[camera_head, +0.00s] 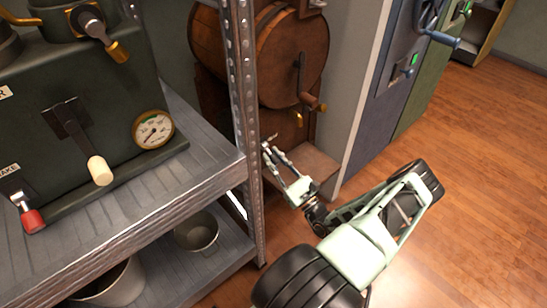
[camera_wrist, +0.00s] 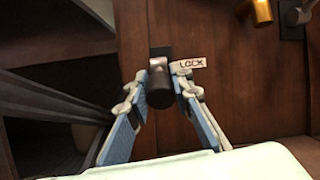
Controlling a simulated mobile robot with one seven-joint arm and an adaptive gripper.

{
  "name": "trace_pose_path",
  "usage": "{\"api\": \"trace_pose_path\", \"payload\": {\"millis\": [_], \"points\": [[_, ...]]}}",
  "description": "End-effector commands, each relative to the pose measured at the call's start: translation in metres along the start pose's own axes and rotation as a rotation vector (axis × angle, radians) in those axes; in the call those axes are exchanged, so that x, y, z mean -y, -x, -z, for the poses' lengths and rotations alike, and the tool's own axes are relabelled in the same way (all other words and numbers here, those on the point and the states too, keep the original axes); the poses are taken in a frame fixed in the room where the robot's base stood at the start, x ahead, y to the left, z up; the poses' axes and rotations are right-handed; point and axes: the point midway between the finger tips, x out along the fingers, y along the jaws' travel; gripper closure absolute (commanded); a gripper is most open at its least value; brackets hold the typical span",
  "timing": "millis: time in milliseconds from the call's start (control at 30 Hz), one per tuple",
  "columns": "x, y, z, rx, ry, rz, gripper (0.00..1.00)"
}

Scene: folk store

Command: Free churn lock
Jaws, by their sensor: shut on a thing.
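The wooden churn barrel (camera_head: 290,55) sits on a wooden stand behind the metal shelf post in the head view. A crank with a brown handle (camera_head: 312,101) hangs on its front. In the wrist view, a dark rounded lock knob (camera_wrist: 160,88) sticks out from a brown wooden panel, with a small "LOCK" label (camera_wrist: 192,63) to its right. My gripper (camera_head: 268,144) reaches to the stand's front below the barrel. In the wrist view its fingers (camera_wrist: 161,80) are on both sides of the knob, shut on it. The lock is hidden in the head view by my gripper.
A grey metal shelf (camera_head: 195,170) and its upright post (camera_head: 245,110) stand close left of my arm. It holds a green machine (camera_head: 80,130) with levers and a gauge. Buckets (camera_head: 197,232) stand on the lower shelf. Open wooden floor (camera_head: 480,200) lies to the right.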

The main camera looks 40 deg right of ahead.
Motion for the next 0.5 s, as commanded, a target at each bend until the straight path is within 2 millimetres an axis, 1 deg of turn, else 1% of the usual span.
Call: {"api": "trace_pose_path", "payload": {"millis": [267, 500], "points": [[0.002, -0.003, -0.012, -0.090, 0.001, -0.015, 1.00], [0.003, -0.005, -0.023, -0.236, 0.004, -0.040, 1.00]]}}
